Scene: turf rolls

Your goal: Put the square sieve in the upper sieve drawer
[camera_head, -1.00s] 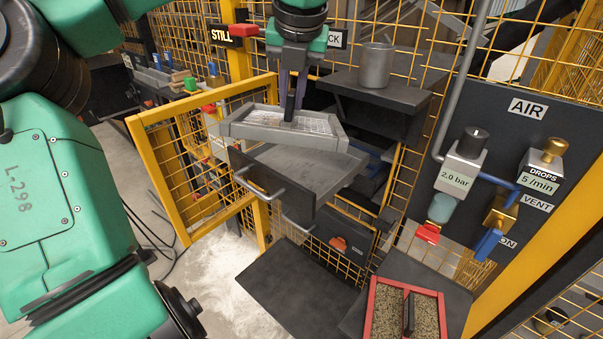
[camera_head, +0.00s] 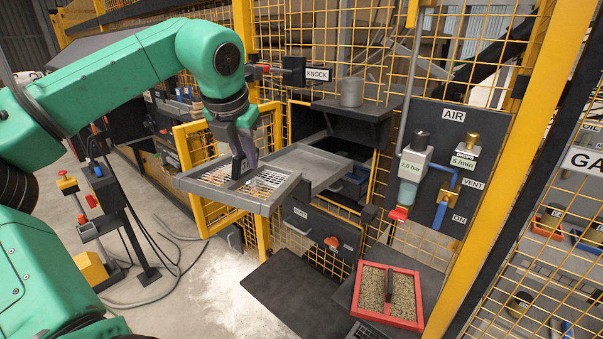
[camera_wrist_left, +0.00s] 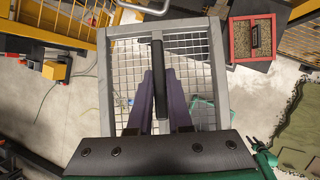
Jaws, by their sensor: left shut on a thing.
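The square sieve (camera_head: 190,184) has a grey frame, a wire mesh floor and an upright black handle across its middle. My left gripper (camera_head: 242,168) is shut on that handle and holds the sieve in the air, roughly level. In the left wrist view, purple fingers flank the handle (camera_wrist_left: 158,75) and the mesh lies beneath. The upper sieve drawer (camera_head: 325,170) is a grey tray pulled out from the machine, just right of and behind the sieve. The sieve hides the drawer's front end. My right gripper is out of view.
An open yellow mesh gate (camera_head: 188,145) stands left of the drawer. A dark shelf (camera_head: 355,112) with a grey pot (camera_head: 350,92) is above and behind it. A red tray of grain (camera_head: 405,291) sits lower right. The AIR panel (camera_head: 440,165) is to the right.

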